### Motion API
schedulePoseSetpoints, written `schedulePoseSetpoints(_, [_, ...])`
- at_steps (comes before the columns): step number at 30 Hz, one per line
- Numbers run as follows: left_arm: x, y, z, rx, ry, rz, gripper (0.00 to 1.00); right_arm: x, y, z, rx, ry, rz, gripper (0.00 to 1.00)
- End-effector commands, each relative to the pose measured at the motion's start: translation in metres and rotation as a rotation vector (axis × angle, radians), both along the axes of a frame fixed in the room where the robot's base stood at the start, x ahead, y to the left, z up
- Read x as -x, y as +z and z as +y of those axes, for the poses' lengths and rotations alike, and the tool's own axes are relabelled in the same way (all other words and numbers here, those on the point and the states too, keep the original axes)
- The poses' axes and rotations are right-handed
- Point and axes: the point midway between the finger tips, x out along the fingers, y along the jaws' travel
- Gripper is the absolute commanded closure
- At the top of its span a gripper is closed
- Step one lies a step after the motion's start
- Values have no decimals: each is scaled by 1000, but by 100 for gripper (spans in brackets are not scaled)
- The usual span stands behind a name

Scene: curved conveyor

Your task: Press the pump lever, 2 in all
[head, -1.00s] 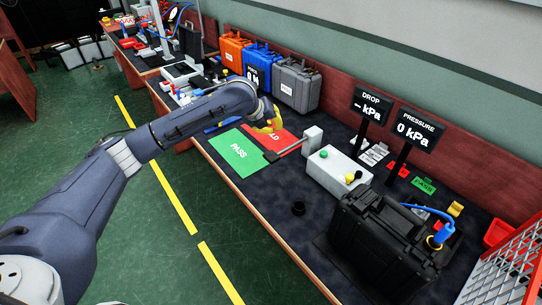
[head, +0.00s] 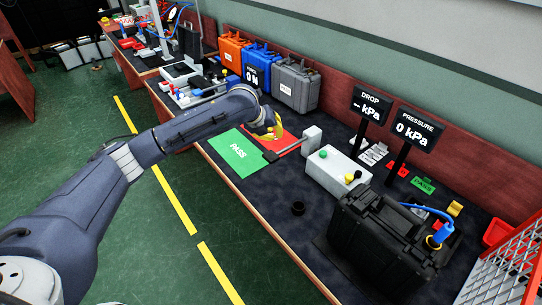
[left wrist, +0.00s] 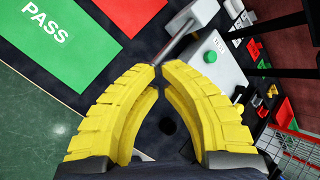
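The pump lever (head: 292,148) is a thin grey rod with a dark end. It runs from a grey block (head: 312,139) out over the red mat's near corner. My left gripper (head: 274,134) has yellow fingers and hangs over the red mat, just behind the lever's dark end. In the left wrist view its fingertips (left wrist: 160,66) come together with nothing seen between them. The lever's rod (left wrist: 178,43) shows just past the tips there, and its end is hidden by them. I cannot tell if they touch. My right gripper is in neither view.
A white box (head: 335,171) with a green button stands right of the lever. The pressure sign (head: 415,130) reads 0 kPa; the drop sign (head: 367,105) shows a dash. A black case (head: 385,245) stands at front right. The green PASS mat (head: 237,153) is clear.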

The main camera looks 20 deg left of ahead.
Motion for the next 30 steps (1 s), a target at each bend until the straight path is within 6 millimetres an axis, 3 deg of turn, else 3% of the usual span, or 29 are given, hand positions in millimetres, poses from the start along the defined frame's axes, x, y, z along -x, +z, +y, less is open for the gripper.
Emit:
schedulePoseSetpoints(6, [0,-26,0,2,1,2,100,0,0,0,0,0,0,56])
schedulePoseSetpoints(15, [0,-50,0,-1,2,1,100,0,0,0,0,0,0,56])
schedulePoseSetpoints(30, [0,-57,0,0,0,0,100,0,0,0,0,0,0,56])
